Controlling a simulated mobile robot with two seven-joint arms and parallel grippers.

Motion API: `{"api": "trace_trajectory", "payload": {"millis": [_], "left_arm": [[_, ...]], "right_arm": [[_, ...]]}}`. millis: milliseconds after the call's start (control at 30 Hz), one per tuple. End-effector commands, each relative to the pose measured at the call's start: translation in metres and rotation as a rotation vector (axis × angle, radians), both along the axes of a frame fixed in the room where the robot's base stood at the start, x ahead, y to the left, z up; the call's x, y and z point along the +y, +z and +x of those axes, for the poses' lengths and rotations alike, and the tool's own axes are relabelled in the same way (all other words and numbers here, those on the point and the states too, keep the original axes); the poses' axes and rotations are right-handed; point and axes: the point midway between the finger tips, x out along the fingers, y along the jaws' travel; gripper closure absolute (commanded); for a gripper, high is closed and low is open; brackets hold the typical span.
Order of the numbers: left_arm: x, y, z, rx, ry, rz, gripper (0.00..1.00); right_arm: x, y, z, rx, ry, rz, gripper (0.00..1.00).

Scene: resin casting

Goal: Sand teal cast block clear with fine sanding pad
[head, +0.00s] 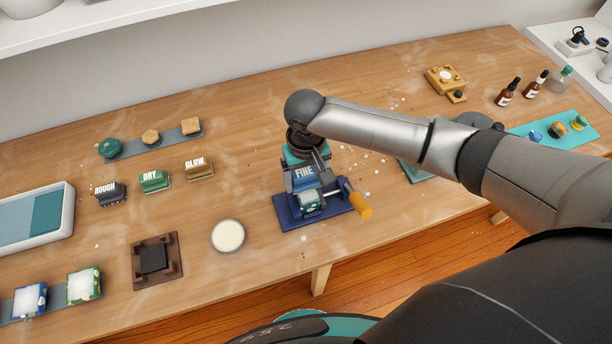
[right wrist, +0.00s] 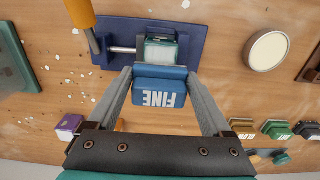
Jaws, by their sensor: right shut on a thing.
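The blue fine sanding pad (head: 303,173), lettered FINE, is held between the fingers of my right gripper (head: 305,182). The right wrist view shows the pad (right wrist: 158,93) gripped at both ends. The teal cast block (head: 310,201) has a whitish, cloudy top and sits in a navy vise (head: 285,216) with an orange handle. In the right wrist view the block (right wrist: 160,50) lies just beyond the pad's edge. I cannot tell whether pad and block touch. My left gripper is not in view.
A round dish of white material (head: 228,236) and a brown holder with a dark square (head: 156,260) are nearer. White crumbs dot the table. Bottles (head: 508,92) stand far right.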

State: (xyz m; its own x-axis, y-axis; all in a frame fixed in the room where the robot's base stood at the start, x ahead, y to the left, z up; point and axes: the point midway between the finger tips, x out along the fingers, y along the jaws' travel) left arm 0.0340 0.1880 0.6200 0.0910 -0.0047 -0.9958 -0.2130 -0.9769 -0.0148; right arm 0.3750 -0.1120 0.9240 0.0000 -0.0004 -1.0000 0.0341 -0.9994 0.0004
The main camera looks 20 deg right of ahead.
Motion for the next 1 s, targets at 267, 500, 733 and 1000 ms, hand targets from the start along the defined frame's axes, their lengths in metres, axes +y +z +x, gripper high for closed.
{"api": "trace_trajectory", "payload": {"millis": [267,500,733,1000], "left_arm": [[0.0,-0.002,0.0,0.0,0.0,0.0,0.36],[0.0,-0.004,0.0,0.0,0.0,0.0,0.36],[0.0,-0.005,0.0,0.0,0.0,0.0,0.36],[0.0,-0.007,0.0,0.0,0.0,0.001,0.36]], "right_arm": [[0.0,-0.004,0.0,0.0,0.0,0.0,0.92],[0.0,-0.009,0.0,0.0,-0.001,0.0,0.92],[0.0,-0.013,0.0,0.0,-0.001,0.0,0.92],[0.0,-0.019,0.0,0.0,-0.001,0.001,0.92]]}}
